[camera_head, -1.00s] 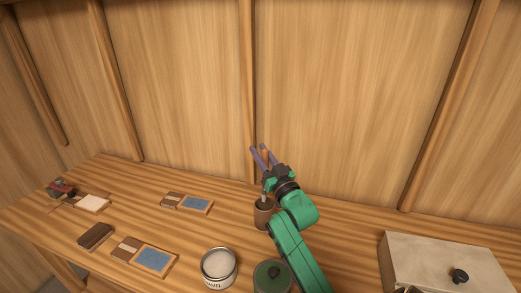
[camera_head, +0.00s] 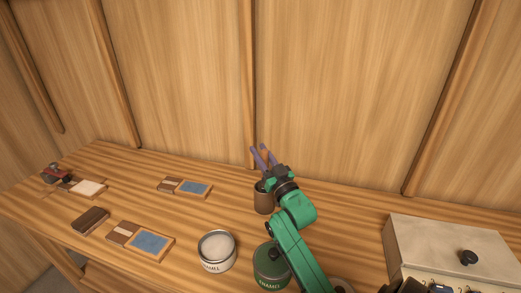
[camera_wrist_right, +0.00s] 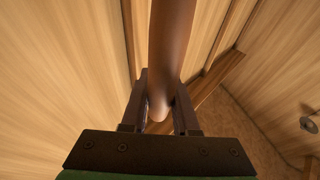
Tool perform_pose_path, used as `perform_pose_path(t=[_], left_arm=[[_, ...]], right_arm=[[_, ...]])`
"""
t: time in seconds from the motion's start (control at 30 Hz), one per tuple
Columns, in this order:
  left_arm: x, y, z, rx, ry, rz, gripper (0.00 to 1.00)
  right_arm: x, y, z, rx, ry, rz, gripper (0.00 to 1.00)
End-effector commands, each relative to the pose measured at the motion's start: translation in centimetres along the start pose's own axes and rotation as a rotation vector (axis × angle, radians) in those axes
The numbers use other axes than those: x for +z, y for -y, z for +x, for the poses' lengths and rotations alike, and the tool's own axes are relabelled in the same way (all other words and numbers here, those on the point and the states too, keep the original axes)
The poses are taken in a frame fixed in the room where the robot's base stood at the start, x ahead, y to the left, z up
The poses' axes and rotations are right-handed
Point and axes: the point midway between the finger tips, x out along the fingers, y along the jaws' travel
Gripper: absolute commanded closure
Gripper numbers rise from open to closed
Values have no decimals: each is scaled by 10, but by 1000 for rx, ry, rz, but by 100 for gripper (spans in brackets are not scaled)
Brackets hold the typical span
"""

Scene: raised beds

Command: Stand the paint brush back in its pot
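The brown pot (camera_head: 264,199) stands upright on the bench, partly behind my right arm. My right gripper (camera_head: 259,150) is above the pot, its purple fingers pointing away toward the wall. It is shut on the paint brush, whose brown handle (camera_wrist_right: 172,45) runs between the two fingers in the right wrist view and has a rounded end. The brush's lower part is mostly hidden by the gripper in the head view, at the pot's mouth. I cannot tell how deep it sits. My left gripper is not in view.
A white tin (camera_head: 217,251) and a green tin (camera_head: 270,266) stand in front of the pot. A pale metal box (camera_head: 440,245) is at the right. Flat wooden blocks with blue pads (camera_head: 150,243) lie at the left. The plank wall (camera_head: 190,80) rises behind.

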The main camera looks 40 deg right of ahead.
Motion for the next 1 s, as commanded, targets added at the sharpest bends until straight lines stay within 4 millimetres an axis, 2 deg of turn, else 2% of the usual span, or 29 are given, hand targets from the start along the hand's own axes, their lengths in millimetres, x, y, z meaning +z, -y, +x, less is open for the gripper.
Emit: perform_pose_path(t=[0.03, 0.1, 0.37, 0.5, 0.67, 1.0], left_arm=[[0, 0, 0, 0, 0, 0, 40], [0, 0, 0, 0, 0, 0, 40], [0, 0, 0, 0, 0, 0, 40], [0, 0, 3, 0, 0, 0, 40], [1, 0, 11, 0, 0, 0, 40], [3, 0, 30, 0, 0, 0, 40]], right_arm=[[0, 0, 0, 0, 0, 0, 57], [0, 0, 0, 0, 0, 0, 37], [0, 0, 0, 0, 0, 0, 37], [1, 0, -7, 0, 0, 0, 37], [3, 0, -33, 0, 3, 1, 37], [4, 0, -104, 1, 5, 0, 37]])
